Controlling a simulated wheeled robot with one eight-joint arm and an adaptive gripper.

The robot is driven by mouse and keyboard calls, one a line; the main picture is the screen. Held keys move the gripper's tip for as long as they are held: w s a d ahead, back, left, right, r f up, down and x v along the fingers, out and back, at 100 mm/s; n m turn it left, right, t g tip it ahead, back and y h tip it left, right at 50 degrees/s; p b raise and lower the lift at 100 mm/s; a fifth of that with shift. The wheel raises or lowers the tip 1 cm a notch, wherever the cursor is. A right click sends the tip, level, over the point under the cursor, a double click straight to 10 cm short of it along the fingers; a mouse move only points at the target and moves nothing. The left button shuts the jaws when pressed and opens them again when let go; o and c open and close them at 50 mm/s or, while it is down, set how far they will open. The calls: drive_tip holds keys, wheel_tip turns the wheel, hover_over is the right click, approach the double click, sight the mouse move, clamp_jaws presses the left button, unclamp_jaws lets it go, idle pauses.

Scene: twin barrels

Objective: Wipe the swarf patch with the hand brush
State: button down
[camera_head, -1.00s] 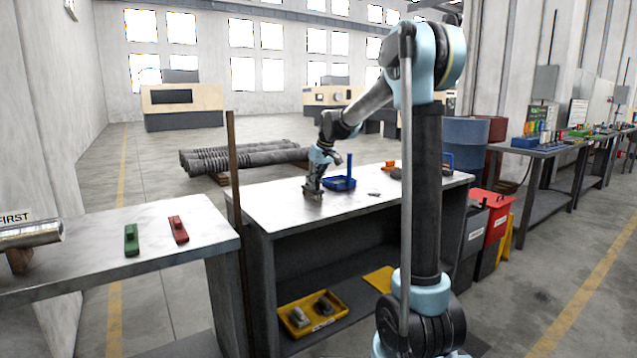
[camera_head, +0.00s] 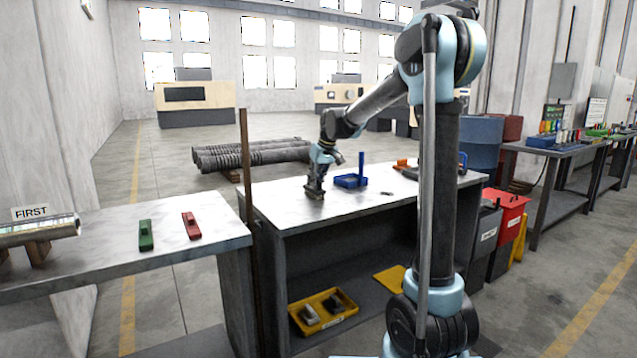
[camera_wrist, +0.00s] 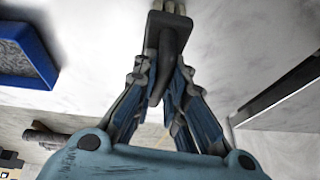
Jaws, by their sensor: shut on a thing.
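My gripper (camera_head: 316,184) is low over the left part of the middle bench. It is shut on the hand brush (camera_head: 314,195), which shows only as a small dark shape in the head view. In the wrist view, my gripper (camera_wrist: 165,92) grips the brush's dark handle (camera_wrist: 168,50). Its block and pale bristles are at the top edge. I cannot tell whether the bristles touch the bench. A small dark patch (camera_head: 385,193), perhaps the swarf, lies right of the brush on the pale top. It is too small to be sure of.
A blue tray (camera_head: 350,181) stands close right of the brush, also at left in the wrist view (camera_wrist: 22,58). A brown post (camera_head: 247,170) rises at the bench's left end. A yellow tray (camera_head: 322,311) is on the shelf below. Green (camera_head: 145,235) and red (camera_head: 191,226) blocks lie on the left bench.

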drive_tip(key=shift+r, duration=3)
drive_tip(key=shift+r, duration=1.5)
